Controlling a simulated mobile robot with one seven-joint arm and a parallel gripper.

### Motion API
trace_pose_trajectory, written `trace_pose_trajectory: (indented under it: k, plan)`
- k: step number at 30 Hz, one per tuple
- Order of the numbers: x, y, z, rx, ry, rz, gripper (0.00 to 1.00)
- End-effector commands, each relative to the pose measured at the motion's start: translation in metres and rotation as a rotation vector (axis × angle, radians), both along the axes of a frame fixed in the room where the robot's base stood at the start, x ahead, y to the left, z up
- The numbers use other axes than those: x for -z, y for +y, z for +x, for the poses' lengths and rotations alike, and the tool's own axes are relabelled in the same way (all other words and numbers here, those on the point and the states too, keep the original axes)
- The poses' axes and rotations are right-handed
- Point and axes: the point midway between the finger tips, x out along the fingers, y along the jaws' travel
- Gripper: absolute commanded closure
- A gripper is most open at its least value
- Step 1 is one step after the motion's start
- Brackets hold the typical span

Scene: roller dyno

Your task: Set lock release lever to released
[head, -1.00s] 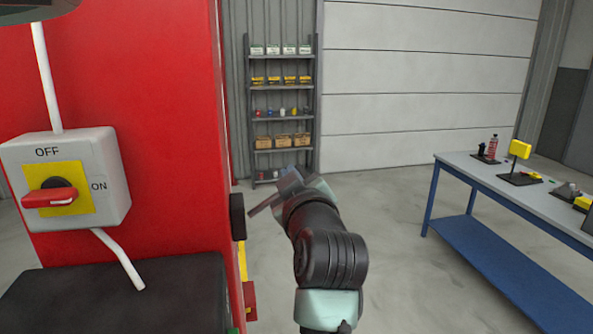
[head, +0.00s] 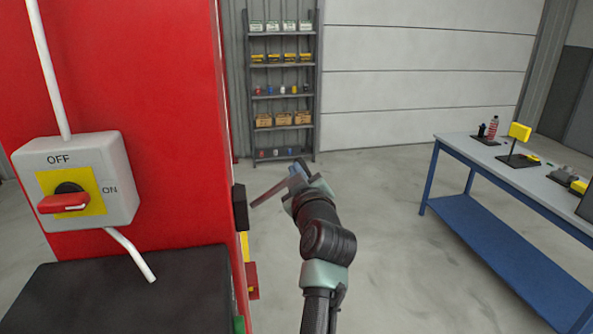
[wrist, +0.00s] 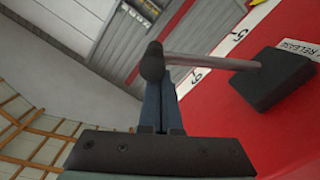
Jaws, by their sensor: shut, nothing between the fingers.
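The lock release lever shows in the wrist view as a grey rod (wrist: 215,61) running from a black block (wrist: 272,79) on the red panel to a dark rounded knob (wrist: 152,62). A partly cut-off label beside the block reads "RELEASE". In the head view the rod (head: 268,193) sticks out from the black block (head: 240,207) on the red cabinet's side. My gripper (head: 295,170) is at the rod's outer end. In the wrist view my gripper's fingers (wrist: 160,90) are shut and empty, their tips overlapped by the knob. I cannot tell whether they touch it.
The red cabinet (head: 150,200) fills the left, with an OFF/ON rotary switch (head: 75,185) on its front and a black box (head: 120,297) below. A blue workbench (head: 480,220) stands at right and a shelf rack (head: 283,90) at the back. The floor between is clear.

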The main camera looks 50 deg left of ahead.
Motion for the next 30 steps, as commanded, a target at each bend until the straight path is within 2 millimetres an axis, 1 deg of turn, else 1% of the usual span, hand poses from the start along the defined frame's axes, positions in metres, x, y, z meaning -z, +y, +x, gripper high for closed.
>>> trace_pose_trajectory:
  k: [5,13,17,23,30]
  plan:
    - [0.001,0.000,0.000,0.000,0.004,0.002,1.00]
    - [0.009,-0.003,0.005,0.001,0.056,0.028,1.00]
    - [0.016,-0.005,0.009,0.001,0.098,0.049,1.00]
    - [0.036,-0.010,0.018,0.002,0.222,0.113,1.00]
    - [0.063,-0.015,0.028,0.001,0.422,0.215,1.00]
